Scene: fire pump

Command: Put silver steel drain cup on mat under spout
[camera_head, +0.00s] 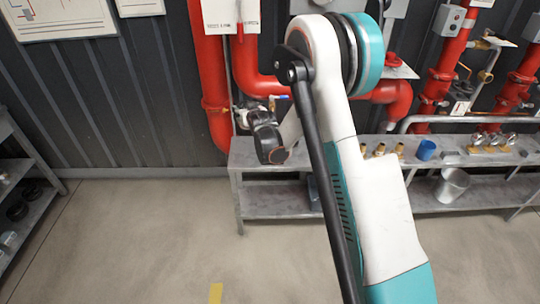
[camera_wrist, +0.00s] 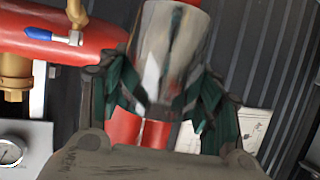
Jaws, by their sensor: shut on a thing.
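A shiny silver steel cup (camera_wrist: 172,45) is held between the dark green fingers of my gripper (camera_wrist: 165,95) in the wrist view. In the head view my gripper shows small and dark above the left end of the workbench, beside the red pipes; the cup is hard to make out there. A brass fitting (camera_wrist: 15,75) hangs at the left of the wrist view; I cannot tell whether it is the spout. I cannot make out the mat.
The grey workbench (camera_head: 300,211) carries brass fittings (camera_head: 380,150) and a blue cup (camera_head: 426,149). A metal bucket (camera_head: 452,185) sits on its lower shelf. A red pipe (camera_wrist: 75,40) with a blue-handled valve (camera_wrist: 40,34) is close to my gripper. The floor in front is clear.

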